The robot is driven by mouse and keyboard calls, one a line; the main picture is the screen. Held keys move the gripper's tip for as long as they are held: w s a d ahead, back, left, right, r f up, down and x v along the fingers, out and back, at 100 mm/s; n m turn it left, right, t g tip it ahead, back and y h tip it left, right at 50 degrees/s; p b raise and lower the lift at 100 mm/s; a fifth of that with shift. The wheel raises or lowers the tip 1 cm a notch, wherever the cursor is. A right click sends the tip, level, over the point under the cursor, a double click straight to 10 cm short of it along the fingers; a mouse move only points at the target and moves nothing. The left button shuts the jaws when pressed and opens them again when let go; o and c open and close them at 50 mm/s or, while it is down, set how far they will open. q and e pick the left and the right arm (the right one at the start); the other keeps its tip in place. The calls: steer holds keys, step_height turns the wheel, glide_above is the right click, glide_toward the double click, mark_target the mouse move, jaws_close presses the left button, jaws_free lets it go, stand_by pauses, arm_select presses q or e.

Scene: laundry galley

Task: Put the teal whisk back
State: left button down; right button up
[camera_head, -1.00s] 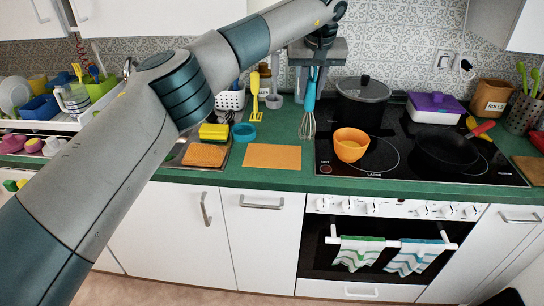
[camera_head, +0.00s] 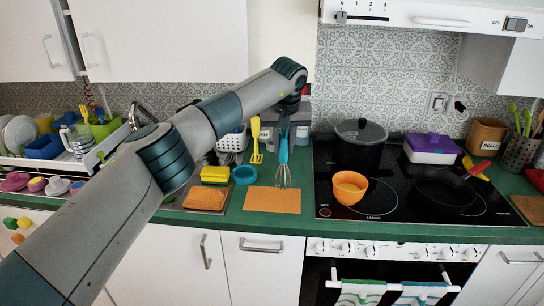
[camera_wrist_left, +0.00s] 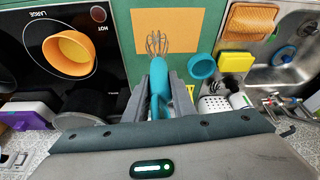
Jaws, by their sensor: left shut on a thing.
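The teal whisk (camera_head: 283,153) is in my left gripper (camera_head: 286,120), handle up and wire loops down. The loops overlap the back edge of the orange mat (camera_head: 272,200); I cannot tell whether they touch it. A white perforated holder (camera_head: 232,142) stands at the back of the counter, left of the whisk. My right gripper is not in view.
A yellow slotted turner (camera_head: 257,150) and a teal round dish (camera_head: 245,175) are left of the whisk. The black hob (camera_head: 400,210) is to the right, with an orange bowl (camera_head: 350,186), a dark pot (camera_head: 360,150) and a pan (camera_head: 445,186). The orange mat's surface is bare.

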arm_select(q)
steer(key=a, duration=0.1)
steer(key=w+a+f, duration=0.1)
steer(key=a+f+p, duration=0.1)
steer(key=shift+w+a+f, duration=0.15)
steer(key=shift+w+a, duration=0.1)
steer(key=shift+w, duration=0.15)
step_height(320, 180, down, 4)
steer(key=shift+p, duration=1.1)
